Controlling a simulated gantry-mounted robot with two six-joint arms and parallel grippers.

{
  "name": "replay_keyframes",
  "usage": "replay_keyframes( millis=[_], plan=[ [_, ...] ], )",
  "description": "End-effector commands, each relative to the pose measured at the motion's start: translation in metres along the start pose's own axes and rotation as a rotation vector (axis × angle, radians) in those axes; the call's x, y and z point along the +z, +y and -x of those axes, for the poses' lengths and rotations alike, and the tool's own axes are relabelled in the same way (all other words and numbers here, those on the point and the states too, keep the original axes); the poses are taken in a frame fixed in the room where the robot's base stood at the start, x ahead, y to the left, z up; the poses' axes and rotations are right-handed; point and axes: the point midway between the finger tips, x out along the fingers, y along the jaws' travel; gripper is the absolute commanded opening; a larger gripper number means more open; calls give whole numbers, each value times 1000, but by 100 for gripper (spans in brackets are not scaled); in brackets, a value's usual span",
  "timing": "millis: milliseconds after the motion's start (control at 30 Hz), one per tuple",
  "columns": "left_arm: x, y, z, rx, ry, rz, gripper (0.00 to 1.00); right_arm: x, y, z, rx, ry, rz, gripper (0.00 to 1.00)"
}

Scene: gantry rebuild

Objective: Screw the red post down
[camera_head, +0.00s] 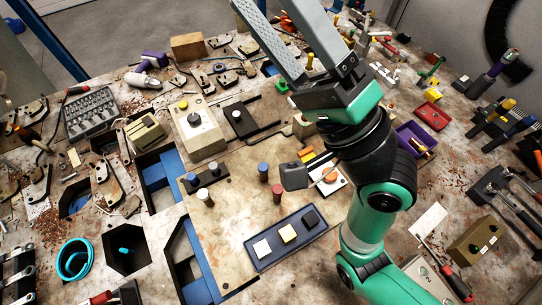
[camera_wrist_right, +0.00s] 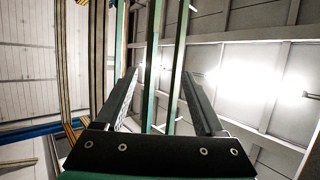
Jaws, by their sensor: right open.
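A short post with a red-brown top (camera_head: 277,191) stands upright on the worn board in the head view. A blue-topped post (camera_head: 263,171) stands just behind it. I cannot tell whether the red one's base is threaded into anything. My right gripper (camera_head: 282,22) is raised high over the bench with its fingers pointing up and away, well apart from the posts. It is open and empty. In the right wrist view its spread fingers (camera_wrist_right: 160,74) point at the ceiling. My left gripper is not in view.
A dark plate (camera_head: 214,178) holds a blue-topped and a white-topped post. A blue tray (camera_head: 265,262) with white, yellow and black squares lies in front. A grey block (camera_head: 293,176) sits beside the red post. A beige box (camera_head: 199,132) stands behind. Hexagonal openings lie left.

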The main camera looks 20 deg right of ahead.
Motion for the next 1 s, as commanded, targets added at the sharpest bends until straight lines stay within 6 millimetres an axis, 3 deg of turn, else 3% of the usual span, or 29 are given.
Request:
replay_keyframes(
  millis=[33,167,200,267,300,400,500,600,667,867,1000],
  plan=[
    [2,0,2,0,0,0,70,8,45,21,66,-15,-259,71],
    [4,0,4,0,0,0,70,23,147,96,209,71,-956,71],
    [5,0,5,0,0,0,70,27,178,128,248,138,-1146,71],
    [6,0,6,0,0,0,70,36,220,182,296,261,-1390,71],
    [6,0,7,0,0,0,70,43,242,218,324,348,-1511,71],
    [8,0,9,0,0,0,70,64,281,300,393,534,-1665,71],
    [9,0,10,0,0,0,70,82,297,356,459,652,-1701,71],
    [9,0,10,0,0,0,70,89,300,379,483,701,-1708,71],
    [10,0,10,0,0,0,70,90,300,383,485,711,-1707,71],
    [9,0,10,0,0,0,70,88,306,374,484,705,-1704,71],
    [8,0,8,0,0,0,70,87,322,354,484,700,-1703,71]
  ],
)
